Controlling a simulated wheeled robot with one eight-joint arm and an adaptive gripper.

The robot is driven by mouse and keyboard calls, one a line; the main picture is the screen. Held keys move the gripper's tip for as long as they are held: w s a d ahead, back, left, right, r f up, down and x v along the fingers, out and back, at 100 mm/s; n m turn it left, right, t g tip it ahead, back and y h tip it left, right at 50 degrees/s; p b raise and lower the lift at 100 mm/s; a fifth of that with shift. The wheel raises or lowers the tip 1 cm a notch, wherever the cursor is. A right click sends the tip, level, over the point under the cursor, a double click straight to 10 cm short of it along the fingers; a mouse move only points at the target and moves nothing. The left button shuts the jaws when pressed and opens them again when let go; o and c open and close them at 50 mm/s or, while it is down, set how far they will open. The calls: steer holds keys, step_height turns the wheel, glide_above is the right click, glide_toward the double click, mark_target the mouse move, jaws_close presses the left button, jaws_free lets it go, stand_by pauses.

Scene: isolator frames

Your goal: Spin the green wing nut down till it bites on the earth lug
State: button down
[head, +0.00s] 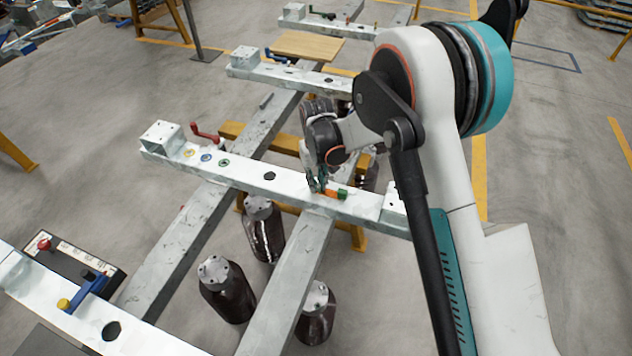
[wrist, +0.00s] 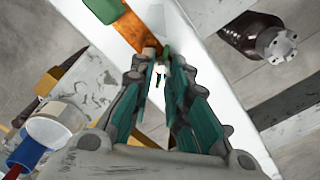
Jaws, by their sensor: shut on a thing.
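The earth lug (head: 330,194) is a copper strip with a green sleeve, lying on the white crossbeam. It also shows at the top of the wrist view (wrist: 131,28), with its green end at upper left. My gripper (head: 318,184) is down at the beam, right beside the lug's copper end. In the wrist view my gripper (wrist: 160,64) has its fingers closed around the small green wing nut (wrist: 166,52), of which only slim green parts show between and beyond the fingertips. The fingers hide most of the nut, and I cannot tell whether it touches the lug.
The crossbeam (head: 245,178) carries a red crank handle (head: 207,133), coloured rings (head: 206,157) and a dark hole. Brown insulators (head: 228,292) stand below, between grey beams. A control box (head: 68,268) with a red button is at lower left.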

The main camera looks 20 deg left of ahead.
steer(key=m, duration=0.4)
steer(key=shift+w+d+m+b, duration=0.1)
steer(key=shift+d+m+b, duration=0.05)
steer(key=shift+m+b, duration=0.2)
steer(key=m, duration=0.3)
steer(key=shift+d+m+b, duration=0.1)
steer(key=shift+m+b, duration=0.2)
steer(key=shift+m, duration=0.05)
steer(key=m, duration=0.4)
steer(key=shift+d, duration=0.15)
steer(key=shift+m+b, duration=0.35)
steer(key=shift+m, duration=1.35)
steer(key=shift+m, duration=0.3)
steer(key=c, duration=1.7)
jaws_free()
